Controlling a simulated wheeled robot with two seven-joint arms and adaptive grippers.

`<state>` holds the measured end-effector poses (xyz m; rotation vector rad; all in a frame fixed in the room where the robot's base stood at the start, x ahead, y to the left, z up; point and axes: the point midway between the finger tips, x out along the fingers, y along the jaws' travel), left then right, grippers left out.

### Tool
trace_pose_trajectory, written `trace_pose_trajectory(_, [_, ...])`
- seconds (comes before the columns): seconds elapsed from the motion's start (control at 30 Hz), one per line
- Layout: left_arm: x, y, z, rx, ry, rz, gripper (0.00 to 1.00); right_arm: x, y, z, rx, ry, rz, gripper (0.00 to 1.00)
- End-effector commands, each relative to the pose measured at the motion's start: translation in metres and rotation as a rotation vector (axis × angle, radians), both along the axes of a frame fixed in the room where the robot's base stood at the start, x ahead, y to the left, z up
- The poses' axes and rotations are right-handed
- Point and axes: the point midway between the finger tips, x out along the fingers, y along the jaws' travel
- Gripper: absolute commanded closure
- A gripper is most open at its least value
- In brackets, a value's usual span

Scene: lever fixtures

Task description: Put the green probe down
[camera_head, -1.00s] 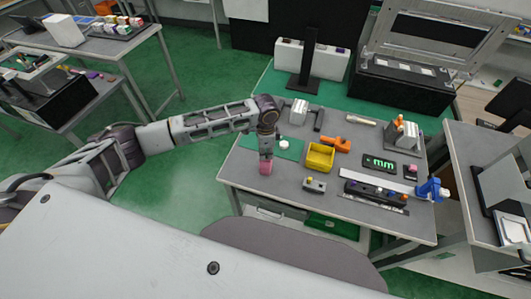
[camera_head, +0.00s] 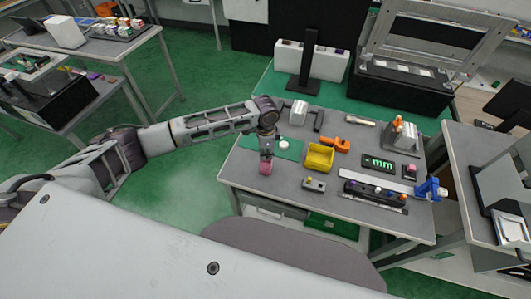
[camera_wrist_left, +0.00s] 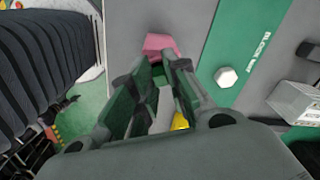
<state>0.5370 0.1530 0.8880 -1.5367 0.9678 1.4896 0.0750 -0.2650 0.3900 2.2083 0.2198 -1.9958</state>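My left gripper (camera_head: 266,154) is low over the left part of the grey table, pointing down. A pink block (camera_head: 265,168) is right at its fingertips and also shows in the left wrist view (camera_wrist_left: 161,46). The two fingers (camera_wrist_left: 166,66) stand apart with a gap between them. I cannot tell whether the tips grip the block or are only beside it, nor whether it touches the table. Dark green strips show along the inside of the fingers; I cannot make out a separate green probe. My right gripper is not in view.
An orange part (camera_head: 336,145) and several fixtures fill the table's right side.

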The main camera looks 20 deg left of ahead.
Motion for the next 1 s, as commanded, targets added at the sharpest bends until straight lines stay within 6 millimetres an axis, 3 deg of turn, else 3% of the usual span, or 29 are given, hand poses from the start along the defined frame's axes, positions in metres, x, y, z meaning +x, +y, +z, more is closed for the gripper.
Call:
trace_pose_trajectory(0.03, [-0.0104,0.0018,-0.0193,0.009,0.024,-0.001,0.71,-0.0001,-0.0009,-0.0020,-0.001,0.001,0.000,0.37])
trace_pose_trajectory(0.1, [-0.0103,0.0019,-0.0193,0.009,0.024,-0.001,0.66,-0.0001,-0.0014,-0.0020,-0.001,0.001,0.000,0.37])
trace_pose_trajectory(1.0, [-0.0093,0.0030,-0.0130,0.012,0.023,-0.002,0.66,0.0001,0.0013,-0.0018,0.001,0.000,0.000,0.37])
